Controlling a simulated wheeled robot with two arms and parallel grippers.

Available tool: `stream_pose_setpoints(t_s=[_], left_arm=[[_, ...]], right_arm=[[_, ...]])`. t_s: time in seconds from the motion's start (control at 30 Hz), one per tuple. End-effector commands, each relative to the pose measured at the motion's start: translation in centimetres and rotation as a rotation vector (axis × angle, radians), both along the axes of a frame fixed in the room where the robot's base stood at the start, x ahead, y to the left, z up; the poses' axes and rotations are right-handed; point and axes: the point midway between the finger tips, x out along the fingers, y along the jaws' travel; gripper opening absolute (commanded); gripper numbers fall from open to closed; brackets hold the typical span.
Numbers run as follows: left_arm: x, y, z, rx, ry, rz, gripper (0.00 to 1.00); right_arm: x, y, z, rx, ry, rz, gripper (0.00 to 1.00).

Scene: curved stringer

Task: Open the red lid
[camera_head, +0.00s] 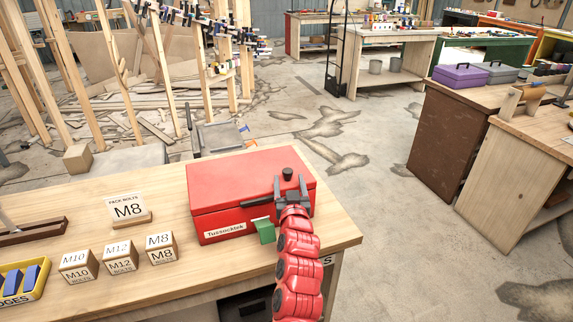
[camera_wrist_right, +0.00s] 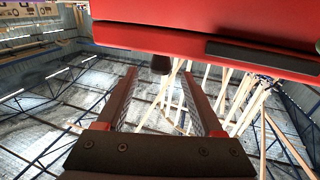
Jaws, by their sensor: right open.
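A red toolbox (camera_head: 235,222) stands near the right end of the wooden bench, with its red lid (camera_head: 240,178) down. A dark round knob (camera_head: 288,173) shows at the lid's right part. My right gripper (camera_head: 290,186) is over the lid's front right part, fingers apart, just in front of the knob. In the right wrist view the red lid (camera_wrist_right: 200,38) crosses the top with a dark strip. The dark knob (camera_wrist_right: 160,64) shows beyond the open fingertips (camera_wrist_right: 161,85), with nothing between them. Contact with the lid cannot be told. My left gripper is not in view.
A green block (camera_head: 264,231) is at the box's front, beside my right arm. Other benches (camera_head: 470,130) stand across the floor.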

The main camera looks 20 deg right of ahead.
Motion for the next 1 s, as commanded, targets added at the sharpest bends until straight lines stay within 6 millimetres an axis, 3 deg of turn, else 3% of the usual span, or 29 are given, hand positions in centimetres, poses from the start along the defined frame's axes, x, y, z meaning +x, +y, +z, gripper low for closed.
stream_pose_setpoints(t_s=[0.2, 0.5, 1.0], left_arm=[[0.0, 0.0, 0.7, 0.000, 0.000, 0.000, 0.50], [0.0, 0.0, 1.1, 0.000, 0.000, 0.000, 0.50], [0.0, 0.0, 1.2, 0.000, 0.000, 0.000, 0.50]], right_arm=[[3.3, -0.8, 0.1, -0.001, 0.002, 0.000, 0.69], [6.6, -1.6, 0.1, -0.002, 0.001, -0.001, 0.69], [7.6, -1.7, -0.1, 0.000, 0.002, 0.001, 0.69]])
